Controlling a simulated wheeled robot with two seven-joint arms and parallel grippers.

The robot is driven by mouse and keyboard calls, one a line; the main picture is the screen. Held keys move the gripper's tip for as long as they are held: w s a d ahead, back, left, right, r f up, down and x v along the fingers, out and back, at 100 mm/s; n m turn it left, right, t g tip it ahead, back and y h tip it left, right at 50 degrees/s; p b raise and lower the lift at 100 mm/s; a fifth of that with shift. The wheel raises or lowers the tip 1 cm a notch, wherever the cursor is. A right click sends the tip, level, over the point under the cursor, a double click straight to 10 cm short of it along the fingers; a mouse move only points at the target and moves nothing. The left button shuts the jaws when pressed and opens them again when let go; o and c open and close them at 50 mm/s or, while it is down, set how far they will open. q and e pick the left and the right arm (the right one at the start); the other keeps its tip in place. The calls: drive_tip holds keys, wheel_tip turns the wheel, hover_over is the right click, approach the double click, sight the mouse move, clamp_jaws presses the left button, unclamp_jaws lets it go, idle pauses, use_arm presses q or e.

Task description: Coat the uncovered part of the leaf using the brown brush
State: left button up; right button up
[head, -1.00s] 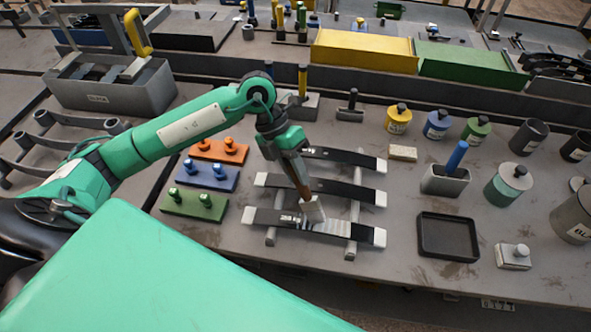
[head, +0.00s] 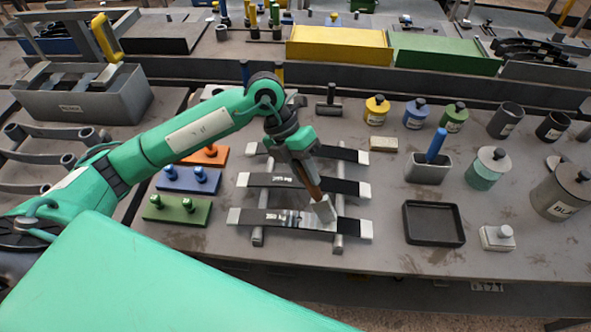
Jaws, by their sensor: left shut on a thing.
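Three dark leaf strips with pale ends lie across a grey rack (head: 338,243). The brush's bristle head (head: 323,209) is down at the right half of the nearest leaf (head: 260,217). A greyer stretch shows just left of the bristles; the part under the brush is hidden. My left gripper (head: 306,165) is shut on the tilted brown brush (head: 312,188), above the leaves. The middle leaf (head: 345,187) and far leaf (head: 338,152) lie behind. My right gripper is not in view.
Orange, blue (head: 188,179) and green (head: 177,210) blocks with knobs lie left of the rack. A black tray (head: 434,240), a grey holder (head: 428,170) with a blue-handled tool, and several pots stand to the right. Bare table lies between rack and tray.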

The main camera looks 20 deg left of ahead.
use_arm(q)
drive_tip(key=shift+w+d, duration=0.15)
drive_tip(key=shift+d, duration=0.25)
drive_tip(key=s+a+b, duration=0.1)
drive_tip(key=s+a, duration=0.1)
drive_tip(key=a, duration=0.4)
drive_tip(key=shift+a+r+b, duration=0.15)
drive_tip(key=shift+a+b, duration=0.2)
drive_tip(key=shift+b, duration=0.05)
drive_tip(key=shift+r, duration=0.1)
drive_tip(key=shift+d+r+p, duration=0.2)
drive_tip(key=shift+r+p, duration=1.65)
drive_tip(key=shift+r, duration=1.05)
drive_tip(key=shift+w, duration=0.1)
wheel_tip(320, 180, up, 3)
drive_tip(key=shift+d+p, duration=0.1)
drive_tip(key=shift+p, duration=0.8)
